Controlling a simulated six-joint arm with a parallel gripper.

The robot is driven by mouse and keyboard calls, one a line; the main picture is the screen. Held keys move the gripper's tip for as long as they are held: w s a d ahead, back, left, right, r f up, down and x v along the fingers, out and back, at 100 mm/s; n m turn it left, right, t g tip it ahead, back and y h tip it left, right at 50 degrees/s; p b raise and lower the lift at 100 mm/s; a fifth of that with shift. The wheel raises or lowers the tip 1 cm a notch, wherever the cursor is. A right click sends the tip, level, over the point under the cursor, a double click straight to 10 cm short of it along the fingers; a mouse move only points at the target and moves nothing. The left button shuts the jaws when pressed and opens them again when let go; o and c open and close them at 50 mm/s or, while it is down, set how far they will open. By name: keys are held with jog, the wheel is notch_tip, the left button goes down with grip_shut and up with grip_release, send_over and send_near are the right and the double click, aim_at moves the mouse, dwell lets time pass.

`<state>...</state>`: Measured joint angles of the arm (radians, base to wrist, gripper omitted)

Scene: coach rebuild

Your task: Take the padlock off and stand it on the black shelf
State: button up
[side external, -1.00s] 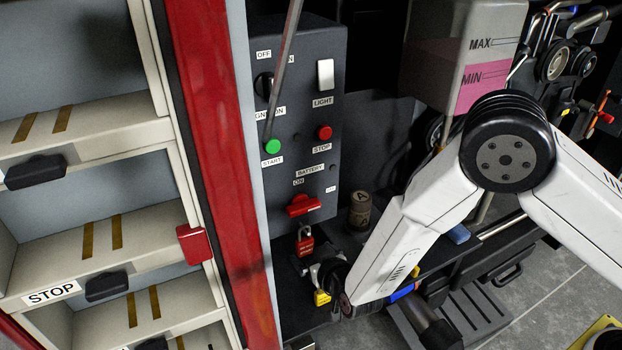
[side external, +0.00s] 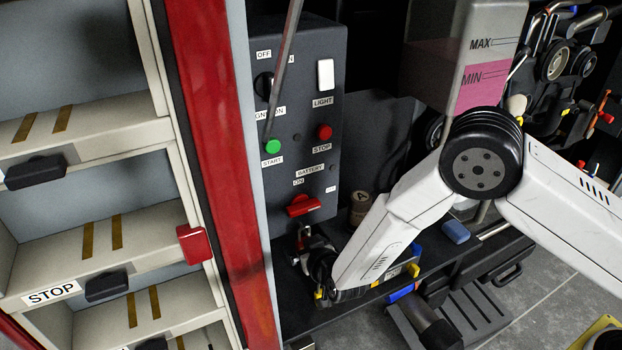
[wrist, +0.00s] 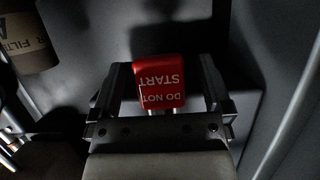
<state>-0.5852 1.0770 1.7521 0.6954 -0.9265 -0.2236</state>
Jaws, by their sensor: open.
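The red padlock (wrist: 158,84), marked DO NOT START, appears upside down between the two fingers of my gripper (wrist: 161,70) in the wrist view. The fingers stand apart on either side of it, with a gap visible at each side. In the side view my gripper (side external: 312,258) is just below the red battery switch (side external: 303,205) on the grey control box. It hides most of the padlock there, and whether the shackle is still through the switch cannot be told. The black shelf (side external: 322,318) runs below the box.
A brown filter can (side external: 360,207) stands right of the box, also at upper left in the wrist view (wrist: 28,42). A red post (side external: 215,150) and a cream rack (side external: 90,245) stand left. A thin rod (side external: 284,70) crosses the box front.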

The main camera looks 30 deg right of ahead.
grip_shut()
jog(key=shift+r, duration=0.15)
jog(key=r+v, duration=0.1)
jog(key=v, duration=1.5)
jog(key=shift+w+r, duration=0.4)
